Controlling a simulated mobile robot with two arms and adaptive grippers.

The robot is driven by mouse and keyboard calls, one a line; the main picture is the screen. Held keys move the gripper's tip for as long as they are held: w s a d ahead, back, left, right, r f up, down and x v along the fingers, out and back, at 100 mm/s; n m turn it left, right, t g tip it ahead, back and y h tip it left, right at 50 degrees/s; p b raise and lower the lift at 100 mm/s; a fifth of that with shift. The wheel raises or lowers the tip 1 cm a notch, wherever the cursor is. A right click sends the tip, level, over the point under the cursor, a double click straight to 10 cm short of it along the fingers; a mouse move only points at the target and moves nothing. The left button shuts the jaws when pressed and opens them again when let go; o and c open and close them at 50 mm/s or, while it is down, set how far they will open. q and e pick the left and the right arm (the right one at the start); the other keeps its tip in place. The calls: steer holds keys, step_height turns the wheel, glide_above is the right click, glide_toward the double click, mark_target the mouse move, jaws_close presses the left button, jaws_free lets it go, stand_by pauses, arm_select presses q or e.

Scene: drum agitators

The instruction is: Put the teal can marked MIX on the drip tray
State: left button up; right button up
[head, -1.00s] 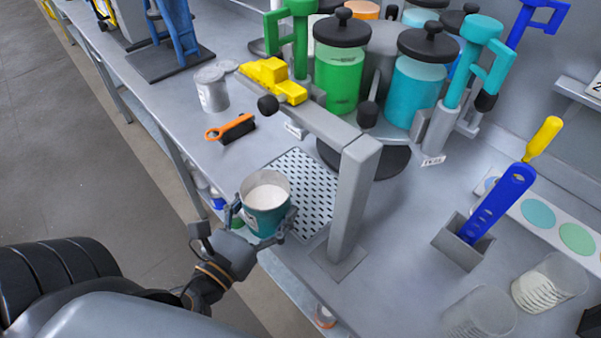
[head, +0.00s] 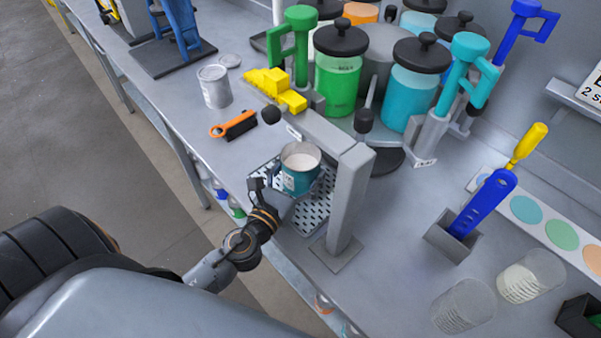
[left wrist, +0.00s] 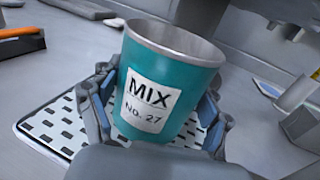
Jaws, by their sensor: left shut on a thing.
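The teal can marked MIX (head: 298,178) is upright, with pale contents showing at its top in the head view. Its label reads MIX No. 27 in the left wrist view (left wrist: 165,85). My left gripper (head: 284,190) is shut on the can, with a finger on each side of it in the left wrist view (left wrist: 155,115). The can is over the perforated drip tray (head: 312,217). I cannot tell whether its base touches the tray. My right gripper is not in view.
A grey post (head: 350,205) stands right beside the tray, its arm reaching behind the can.

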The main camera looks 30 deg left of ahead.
arm_select(q)
steer(key=shift+f, duration=0.1)
steer(key=shift+f, duration=0.2)
steer(key=o, duration=1.5)
